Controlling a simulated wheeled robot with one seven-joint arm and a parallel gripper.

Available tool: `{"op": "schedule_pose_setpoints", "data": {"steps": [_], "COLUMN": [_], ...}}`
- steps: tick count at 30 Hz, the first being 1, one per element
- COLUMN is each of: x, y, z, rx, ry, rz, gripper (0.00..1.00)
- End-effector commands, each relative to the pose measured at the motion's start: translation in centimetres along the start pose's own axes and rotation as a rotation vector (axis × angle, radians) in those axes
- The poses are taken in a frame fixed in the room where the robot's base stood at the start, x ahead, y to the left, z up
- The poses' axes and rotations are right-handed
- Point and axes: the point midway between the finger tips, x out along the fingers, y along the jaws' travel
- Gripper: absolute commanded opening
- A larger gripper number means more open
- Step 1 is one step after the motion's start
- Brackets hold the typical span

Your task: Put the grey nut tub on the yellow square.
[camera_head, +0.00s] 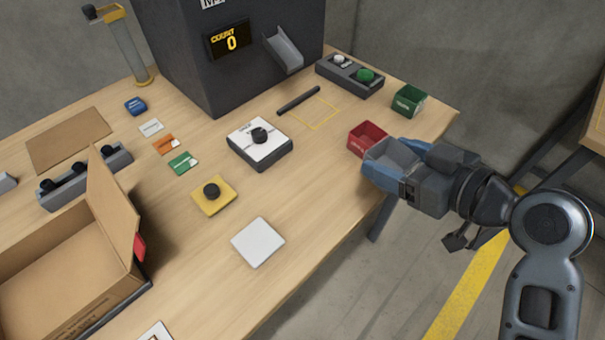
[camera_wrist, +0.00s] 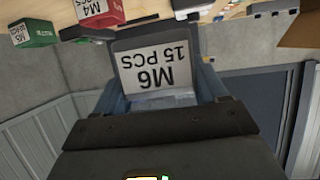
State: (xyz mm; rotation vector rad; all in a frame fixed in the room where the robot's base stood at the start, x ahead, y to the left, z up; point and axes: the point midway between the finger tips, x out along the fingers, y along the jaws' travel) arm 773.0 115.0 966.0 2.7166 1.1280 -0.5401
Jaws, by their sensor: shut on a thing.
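The grey nut tub (camera_head: 393,153) is held in the air by my gripper (camera_head: 391,161), just off the table's right edge. Its blue fingers are shut on the tub's sides. In the wrist view the tub (camera_wrist: 156,72) sits between the fingers, with a white label reading "M6 15 PCS", upside down there. The yellow square (camera_head: 315,112) is a thin outline on the table in front of the dark machine, to the upper left of my gripper. Its inside is bare.
A red tub (camera_head: 367,139) stands near the table edge, close beside the held tub in the head view. A green tub (camera_head: 409,100) stands behind it. A black bar (camera_head: 298,100) lies along the square's left side. A button box (camera_head: 349,75) and the machine's chute (camera_head: 284,52) are behind.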

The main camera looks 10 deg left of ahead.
Motion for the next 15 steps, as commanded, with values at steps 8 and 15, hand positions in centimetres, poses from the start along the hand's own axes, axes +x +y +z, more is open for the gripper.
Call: {"op": "schedule_pose_setpoints", "data": {"steps": [8,15], "x": [-0.22,0.36], "y": [-0.64,-0.94], "z": [-0.77,-0.66], "rx": [-0.011,-0.01], "ry": [0.0,0.0], "rz": [-0.03,-0.031], "gripper": [0.42,0.42]}}
